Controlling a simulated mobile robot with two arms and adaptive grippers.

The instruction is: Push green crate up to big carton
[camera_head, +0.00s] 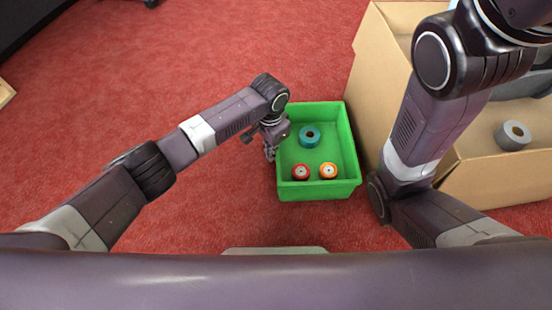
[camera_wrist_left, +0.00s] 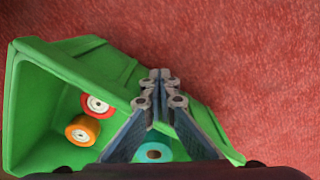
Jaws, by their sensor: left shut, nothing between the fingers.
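The green crate (camera_head: 318,191) stands on the red floor, upright, with a teal roll, a red roll and an orange roll inside. The big carton (camera_head: 375,75) stands just right of it; the two look very close, but I cannot tell whether they touch. My left gripper (camera_head: 269,152) is at the crate's left wall, shut and empty, pointing down. In the left wrist view the closed fingertips (camera_wrist_left: 160,76) show in front of the crate's green wall (camera_wrist_left: 85,60); contact is unclear. My right arm passes in front of the carton; its gripper is out of view.
The carton is open and holds grey things, including a grey roll (camera_head: 512,135). The teal roll (camera_head: 309,136), red roll (camera_head: 300,172) and orange roll (camera_head: 328,170) lie in the crate. Red floor (camera_head: 190,70) left of the crate is clear.

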